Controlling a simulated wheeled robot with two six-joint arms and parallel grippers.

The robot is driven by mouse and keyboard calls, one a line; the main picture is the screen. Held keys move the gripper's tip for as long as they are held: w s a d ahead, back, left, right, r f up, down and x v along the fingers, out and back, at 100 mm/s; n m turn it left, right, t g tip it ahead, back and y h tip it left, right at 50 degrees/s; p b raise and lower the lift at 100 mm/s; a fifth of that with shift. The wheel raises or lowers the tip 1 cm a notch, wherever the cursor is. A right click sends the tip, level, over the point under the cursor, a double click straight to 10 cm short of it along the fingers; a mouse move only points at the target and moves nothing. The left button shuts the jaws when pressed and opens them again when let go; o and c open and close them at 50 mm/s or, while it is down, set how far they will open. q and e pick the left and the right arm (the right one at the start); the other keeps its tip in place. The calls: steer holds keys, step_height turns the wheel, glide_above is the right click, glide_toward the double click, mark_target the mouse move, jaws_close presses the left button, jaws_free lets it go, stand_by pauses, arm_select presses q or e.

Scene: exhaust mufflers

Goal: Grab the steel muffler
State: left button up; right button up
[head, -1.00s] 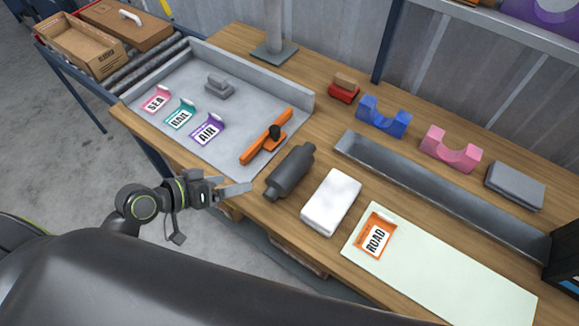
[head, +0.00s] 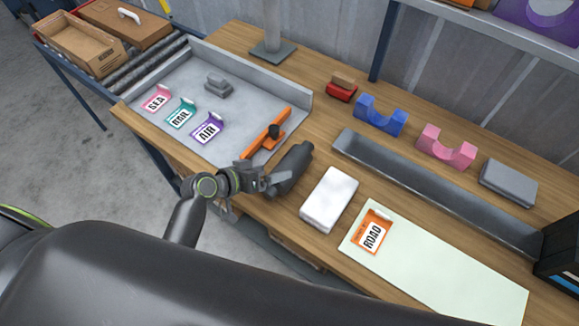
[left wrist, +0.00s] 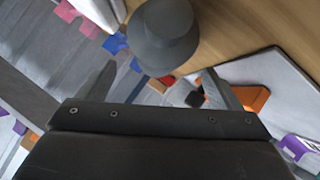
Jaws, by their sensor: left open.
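The steel muffler (head: 294,164) is a dark grey cylinder with narrowed ends. It lies on the wooden table between the orange tool and a white block. My left gripper (head: 277,181) is at the muffler's near end, and its fingers partly cover that end. In the left wrist view the muffler (left wrist: 165,32) shows end-on, ahead of the open fingers of my left gripper (left wrist: 162,78). The fingers stand apart to either side of its line, with nothing clamped. I cannot tell whether a finger touches it. My right gripper is not in view.
A white block (head: 329,199) stands close right of the muffler. An orange tool (head: 266,133) lies on the grey tray (head: 243,92) behind it. A long grey trough (head: 437,192) and blue (head: 379,115) and pink (head: 446,146) cradles stand farther back. A pale mat (head: 440,270) lies right.

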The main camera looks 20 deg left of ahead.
mark_target(276, 170)
arm_select(q)
steer(key=shift+w+d+f+p, duration=0.2)
steer(key=shift+w+d+p, duration=0.2)
steer(key=shift+w, duration=0.1)
steer(key=shift+p+x, duration=0.4)
steer(key=shift+x, duration=1.5)
steer(key=shift+f, duration=0.1)
steer(key=shift+c, duration=0.5)
steer(key=c, duration=1.3)
